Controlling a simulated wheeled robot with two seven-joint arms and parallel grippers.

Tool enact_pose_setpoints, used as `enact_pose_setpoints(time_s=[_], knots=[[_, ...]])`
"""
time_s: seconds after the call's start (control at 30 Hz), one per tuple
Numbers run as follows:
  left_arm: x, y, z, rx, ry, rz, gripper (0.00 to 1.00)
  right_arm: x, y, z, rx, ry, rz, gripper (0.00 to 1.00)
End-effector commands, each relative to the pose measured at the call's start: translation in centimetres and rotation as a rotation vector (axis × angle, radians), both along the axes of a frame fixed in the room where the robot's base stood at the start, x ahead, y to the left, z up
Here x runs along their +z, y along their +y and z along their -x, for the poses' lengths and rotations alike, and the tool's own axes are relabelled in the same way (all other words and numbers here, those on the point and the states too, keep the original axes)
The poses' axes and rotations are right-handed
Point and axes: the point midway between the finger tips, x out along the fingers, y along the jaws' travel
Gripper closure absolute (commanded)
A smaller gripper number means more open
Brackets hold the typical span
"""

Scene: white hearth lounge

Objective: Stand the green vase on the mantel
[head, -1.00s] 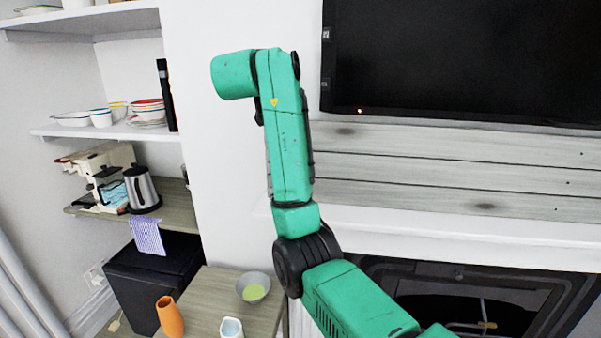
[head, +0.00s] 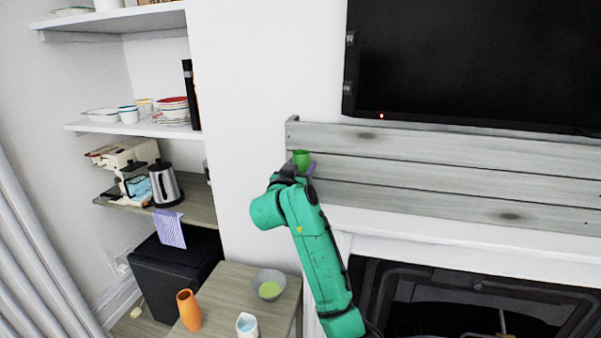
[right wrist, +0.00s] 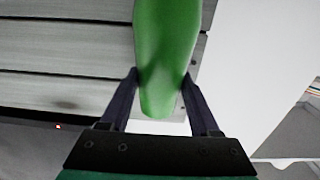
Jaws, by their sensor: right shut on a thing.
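The green vase (head: 301,158) shows at the end of my right arm in the head view, in front of the grey plank boards above the mantel. My right gripper (head: 300,170) is shut on it. In the right wrist view the vase (right wrist: 167,55) sits between the two fingers of the gripper (right wrist: 166,92). The white mantel (head: 430,233) runs below the boards, to the right. My arm hides the mantel's left end and the vase's lower part, so I cannot tell whether the vase touches the mantel. My left gripper is not in view.
A dark television (head: 480,65) hangs above the boards (head: 440,178). Shelves with dishes and a kettle (head: 165,185) stand left. The visible mantel top looks clear.

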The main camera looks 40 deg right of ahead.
Motion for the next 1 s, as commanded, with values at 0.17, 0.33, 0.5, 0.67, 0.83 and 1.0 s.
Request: enact_pose_setpoints(time_s=[0.17, 0.33, 0.5, 0.67, 0.83, 1.0], knots=[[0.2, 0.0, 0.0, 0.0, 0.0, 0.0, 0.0, -2.0, 0.0, 0.0, 0.0, -0.001, 0.0, 1.0], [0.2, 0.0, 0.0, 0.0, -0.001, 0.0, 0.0, -1.9, 0.0, 0.0, 0.0, -0.001, 0.0, 1.0], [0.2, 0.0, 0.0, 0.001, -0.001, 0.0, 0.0, -2.1, 0.0, 0.0, 0.0, 0.001, -0.001, 0.07], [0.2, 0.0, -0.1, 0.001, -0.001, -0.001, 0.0, -2.1, 0.0, 0.0, 0.0, 0.001, -0.001, 0.07], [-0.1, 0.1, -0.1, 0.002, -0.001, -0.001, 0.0, -2.1, 0.5, 0.2, 0.002, 0.001, -0.001, 0.07], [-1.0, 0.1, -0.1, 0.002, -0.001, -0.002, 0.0, -2.3, 3.2, 2.0, 0.003, -0.002, -0.001, 0.07]])
